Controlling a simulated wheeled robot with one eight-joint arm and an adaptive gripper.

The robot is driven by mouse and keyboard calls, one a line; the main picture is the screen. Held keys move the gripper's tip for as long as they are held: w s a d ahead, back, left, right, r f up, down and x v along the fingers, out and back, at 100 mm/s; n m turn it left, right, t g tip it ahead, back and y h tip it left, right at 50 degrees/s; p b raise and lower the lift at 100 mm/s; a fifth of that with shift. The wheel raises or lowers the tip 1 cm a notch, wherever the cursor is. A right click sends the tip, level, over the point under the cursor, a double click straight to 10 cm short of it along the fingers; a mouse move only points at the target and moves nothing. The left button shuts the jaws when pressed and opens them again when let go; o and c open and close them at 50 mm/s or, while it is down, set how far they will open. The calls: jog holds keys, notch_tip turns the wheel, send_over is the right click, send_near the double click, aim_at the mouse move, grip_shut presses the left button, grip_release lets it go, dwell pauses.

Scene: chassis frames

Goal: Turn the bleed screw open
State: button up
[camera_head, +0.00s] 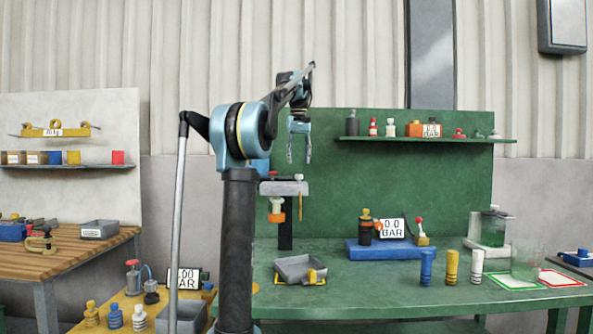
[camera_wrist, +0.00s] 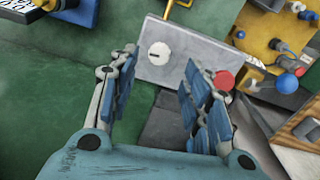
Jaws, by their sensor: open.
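A white round screw head with a dark slot, which looks like the bleed screw (camera_wrist: 159,53), sits on the flat face of a grey block (camera_wrist: 190,52). In the head view the grey block (camera_head: 284,188) is held up on a dark post at the green bench. My gripper (camera_head: 299,158) points down above the block, open and empty. In the wrist view my gripper (camera_wrist: 162,62) has its fingers spread, with the screw framed between the tips but apart from them.
A red round knob (camera_wrist: 223,80) lies near the right finger in the wrist view. An orange and white fitting (camera_head: 277,210) hangs under the block, and a thin yellow rod (camera_head: 300,205) hangs beside it. A grey tray (camera_head: 300,268) and a blue gauge base (camera_head: 388,250) stand on the bench.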

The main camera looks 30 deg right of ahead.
notch_tip(320, 180, up, 6)
jog(key=shift+r, duration=0.15)
dwell(0.3)
dwell(0.4)
